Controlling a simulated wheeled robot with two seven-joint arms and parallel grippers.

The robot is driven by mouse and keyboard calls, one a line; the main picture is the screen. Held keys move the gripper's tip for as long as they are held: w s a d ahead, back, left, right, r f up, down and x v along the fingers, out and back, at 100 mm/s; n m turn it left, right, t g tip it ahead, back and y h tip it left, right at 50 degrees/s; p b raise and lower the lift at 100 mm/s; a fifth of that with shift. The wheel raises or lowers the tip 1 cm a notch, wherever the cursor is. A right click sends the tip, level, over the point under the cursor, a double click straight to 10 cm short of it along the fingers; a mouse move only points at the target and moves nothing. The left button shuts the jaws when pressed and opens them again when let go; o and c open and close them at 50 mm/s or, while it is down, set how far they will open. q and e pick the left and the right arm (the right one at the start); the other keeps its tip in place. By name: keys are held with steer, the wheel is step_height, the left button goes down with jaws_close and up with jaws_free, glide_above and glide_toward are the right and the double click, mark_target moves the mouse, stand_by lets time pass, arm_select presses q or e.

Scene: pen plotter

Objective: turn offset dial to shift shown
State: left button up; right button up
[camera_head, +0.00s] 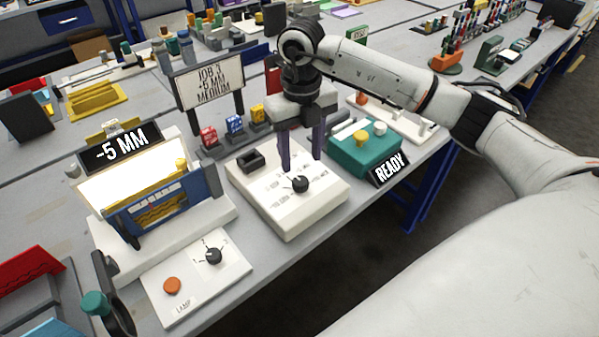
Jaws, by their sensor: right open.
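A black dial (300,184) sits on a white control box (322,204) in the middle, with small markings too fine to read. My right gripper (301,162) points down just above this dial, its two dark fingers apart and empty; I cannot tell whether they touch the dial. The black display (120,146) on the plotter reads -5 MM. The job sign (209,82) behind reads JOB 3, a shift that looks like -6 MM, and MEDIUM. A second black dial (213,256) is on the white lamp panel (190,285). My left gripper is not in view.
An orange button (172,285) is on the lamp panel. Red, blue and yellow blocks (235,126) stand behind the box. A teal unit (362,150) with a READY sign (390,170) is close on the right. The table's front edge runs just before the box.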

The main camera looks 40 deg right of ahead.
mark_target(301, 181)
step_height(301, 181, down, 7)
steer(key=shift+r+p, duration=0.1)
steer(key=shift+p, duration=0.25)
steer(key=c, duration=1)
